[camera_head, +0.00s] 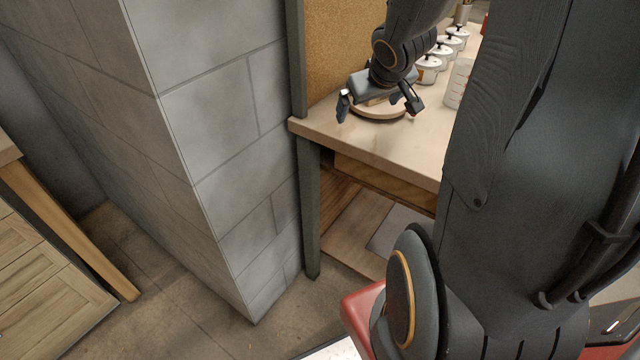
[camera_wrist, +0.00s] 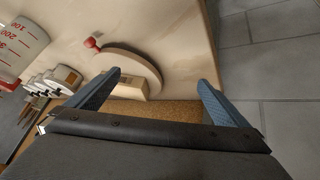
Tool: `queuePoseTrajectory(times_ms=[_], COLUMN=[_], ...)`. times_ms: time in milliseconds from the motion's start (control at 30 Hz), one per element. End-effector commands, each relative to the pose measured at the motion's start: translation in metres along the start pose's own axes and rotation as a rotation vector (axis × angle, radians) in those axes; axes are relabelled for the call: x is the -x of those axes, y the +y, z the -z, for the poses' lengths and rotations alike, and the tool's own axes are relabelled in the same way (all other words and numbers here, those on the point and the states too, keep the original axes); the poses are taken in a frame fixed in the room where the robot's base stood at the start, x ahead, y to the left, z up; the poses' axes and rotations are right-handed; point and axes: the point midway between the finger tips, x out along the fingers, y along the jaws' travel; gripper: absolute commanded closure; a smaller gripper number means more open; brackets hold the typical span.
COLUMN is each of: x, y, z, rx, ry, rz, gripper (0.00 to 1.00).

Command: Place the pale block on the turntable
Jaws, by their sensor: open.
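The turntable, a round pale wooden disc (camera_head: 378,113), is on the bench near its left end; it also shows in the wrist view (camera_wrist: 140,62). The pale block (camera_wrist: 133,88) appears to rest on the disc, near its edge, partly hidden by a finger in the wrist view. In the head view the block is mostly hidden under my gripper. My gripper (camera_head: 377,104) is open just above the turntable, its fingers spread wide. In the wrist view (camera_wrist: 160,80) the block is between the fingers, nearer the left one, and neither finger clearly grips it.
A red ball-shaped knob (camera_wrist: 91,43) is at the turntable's edge. Several white lidded jars (camera_head: 427,69) and a marked measuring beaker (camera_head: 459,84) stand to the right. A cork board (camera_head: 340,50) backs the bench (camera_head: 400,145). The bench front is clear.

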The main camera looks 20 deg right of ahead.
Motion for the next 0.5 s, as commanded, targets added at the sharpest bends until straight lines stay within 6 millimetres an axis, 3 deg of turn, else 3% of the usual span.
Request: queuePoseTrajectory(times_ms=[33, 100, 300, 400, 500], x=[0.005, 0.015, 0.055, 0.072, 0.081], y=[-0.028, -0.063, -0.146, -0.172, -0.184], z=[-0.014, -0.041, -0.112, -0.134, -0.145], rx=[0.007, 0.01, 0.028, 0.037, 0.04], ry=[-0.068, -0.18, -0.448, -0.53, -0.573], rz=[0.011, 0.031, 0.132, 0.177, 0.202], gripper=[0.0, 0.0, 0.0, 0.0, 0.0])
